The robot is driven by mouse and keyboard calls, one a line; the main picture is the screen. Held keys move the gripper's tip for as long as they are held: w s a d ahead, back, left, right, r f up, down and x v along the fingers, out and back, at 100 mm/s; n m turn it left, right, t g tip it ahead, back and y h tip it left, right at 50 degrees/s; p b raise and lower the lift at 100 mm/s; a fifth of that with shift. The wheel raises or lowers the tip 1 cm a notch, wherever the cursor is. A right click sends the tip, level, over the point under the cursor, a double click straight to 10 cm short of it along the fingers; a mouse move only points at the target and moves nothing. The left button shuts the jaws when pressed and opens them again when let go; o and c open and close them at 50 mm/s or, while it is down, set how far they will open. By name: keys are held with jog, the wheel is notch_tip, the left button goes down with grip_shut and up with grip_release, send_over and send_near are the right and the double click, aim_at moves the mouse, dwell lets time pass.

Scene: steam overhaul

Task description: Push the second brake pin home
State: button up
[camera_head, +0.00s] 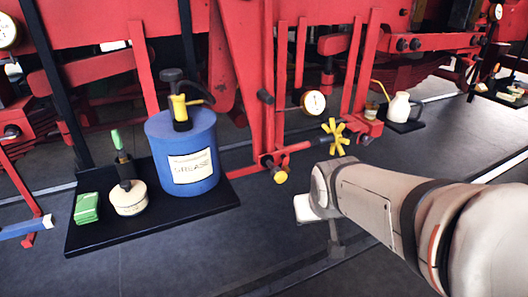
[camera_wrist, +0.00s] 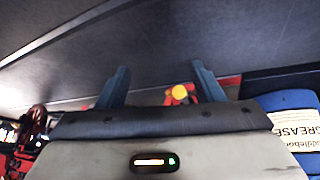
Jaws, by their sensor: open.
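I cannot tell how deep either pin sits. In the wrist view a yellow round head (camera_wrist: 179,92) on a red part shows between my fingers, nearer the right one. My gripper (camera_wrist: 162,84) is open, with two blue-grey fingers apart and nothing between their tips. In the head view my arm comes from the right and its end is right of the pin, apart from it; the fingers are mostly hidden there.
A yellow star-shaped handwheel (camera_head: 333,139) stands close above my wrist. A blue grease tin (camera_head: 186,155), a round tin with a brush (camera_head: 129,197) and a green block (camera_head: 87,208) stand on a black tray (camera_head: 150,224) at left. A white oil can (camera_head: 398,107) stands behind. Dark floor is clear in front.

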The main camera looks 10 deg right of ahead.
jog(key=w+d+f+n+t+b, duration=0.1)
jog(key=w+f+t+b, duration=0.25)
jog(key=w, duration=0.25)
jog(key=w+d+f+t+b, duration=0.2)
jog(key=w+f+b, duration=0.2)
jog(key=w, duration=0.3)
jog(key=n+t+y+b, duration=0.4)
jog(key=t+y+b, duration=0.25)
jog(key=b, duration=0.35)
send_near(282, 179)
jog(key=x, duration=0.4)
jog(key=shift+g, duration=0.3)
jog(key=x, duration=0.7)
jog(key=shift+r, duration=0.2)
jog(key=shift+c, duration=0.2)
